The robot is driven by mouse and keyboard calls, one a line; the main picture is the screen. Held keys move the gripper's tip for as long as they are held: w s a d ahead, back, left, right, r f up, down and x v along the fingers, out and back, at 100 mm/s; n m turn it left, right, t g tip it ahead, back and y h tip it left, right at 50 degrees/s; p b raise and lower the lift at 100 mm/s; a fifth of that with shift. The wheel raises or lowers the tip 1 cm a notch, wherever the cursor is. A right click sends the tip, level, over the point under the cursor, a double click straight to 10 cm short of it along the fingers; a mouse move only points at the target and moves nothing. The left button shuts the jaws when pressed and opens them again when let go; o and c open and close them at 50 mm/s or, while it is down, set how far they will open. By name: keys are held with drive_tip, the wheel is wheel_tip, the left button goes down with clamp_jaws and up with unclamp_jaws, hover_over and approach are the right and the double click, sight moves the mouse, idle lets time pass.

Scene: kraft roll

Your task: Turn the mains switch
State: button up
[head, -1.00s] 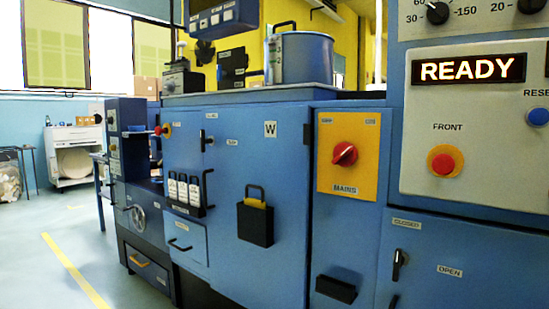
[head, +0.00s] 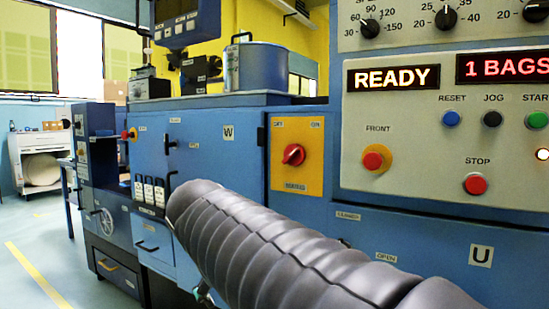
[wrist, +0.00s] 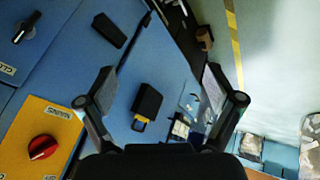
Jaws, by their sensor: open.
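The mains switch (head: 293,154) is a red rotary knob with a white pointer mark on a yellow plate (head: 310,181) labelled MAINS, on the blue machine front. In the wrist view the red knob (wrist: 42,147) shows at the lower left on its yellow plate (wrist: 22,118). My gripper (wrist: 160,92) is open and empty, its two fingers spread apart. The knob lies left of the left finger, outside the gap between the fingers, and is not touched.
Right of the switch is a control panel with a READY display (head: 393,78), a FRONT button (head: 375,159) and a STOP button (head: 475,184). A black holder (wrist: 147,101) and a black handle (wrist: 109,30) stick out from the machine front. Open floor (head: 35,245) lies at the left.

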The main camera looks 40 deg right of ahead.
drive_tip(key=w+d+r+m+g+h, duration=0.1)
drive_tip(key=w+d+r+h, duration=0.2)
drive_tip(key=w+d+r, duration=0.3)
drive_tip(key=w+d+r+m+h, duration=0.25)
drive_tip(key=w+r, duration=0.25)
drive_tip(key=r, duration=0.3)
drive_tip(key=m+g+h, duration=0.3)
drive_tip(key=h, duration=0.2)
approach(288, 155)
drive_tip(key=shift+y, duration=0.25)
drive_tip(key=x, duration=1.1)
drive_tip(key=shift+d+r, duration=0.1)
drive_tip(key=shift+r, duration=0.1)
drive_tip(key=shift+c, duration=0.3)
drive_tip(key=c, duration=1.1)
